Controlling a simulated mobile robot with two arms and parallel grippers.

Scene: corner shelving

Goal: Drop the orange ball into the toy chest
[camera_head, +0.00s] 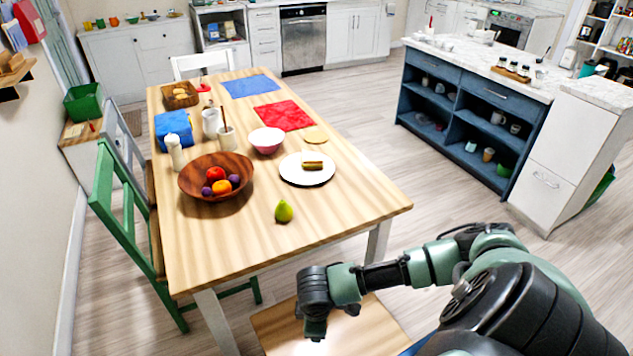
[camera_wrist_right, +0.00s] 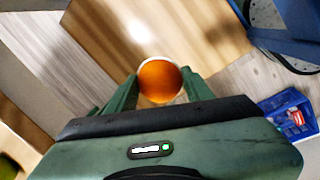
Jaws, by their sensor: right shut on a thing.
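In the head view my right gripper (camera_head: 315,330) points down over a light wooden surface (camera_head: 375,322) at the bottom; the ball is hidden there. The wooden surface also shows in the wrist view (camera_wrist_right: 205,35), below and beyond the ball. I cannot tell whether it is part of the toy chest, and no chest opening is visible. My left gripper is not in view.
The dining table (camera_head: 345,200) bears a fruit bowl (camera_head: 190,190), a plate (camera_head: 290,172), and a pear (camera_head: 284,212) near its front edge. A green chair (camera_head: 105,195) stands at its left. A blue crate (camera_wrist_right: 268,106) lies at the wrist view's right. Open floor (camera_head: 440,200) lies right of the table.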

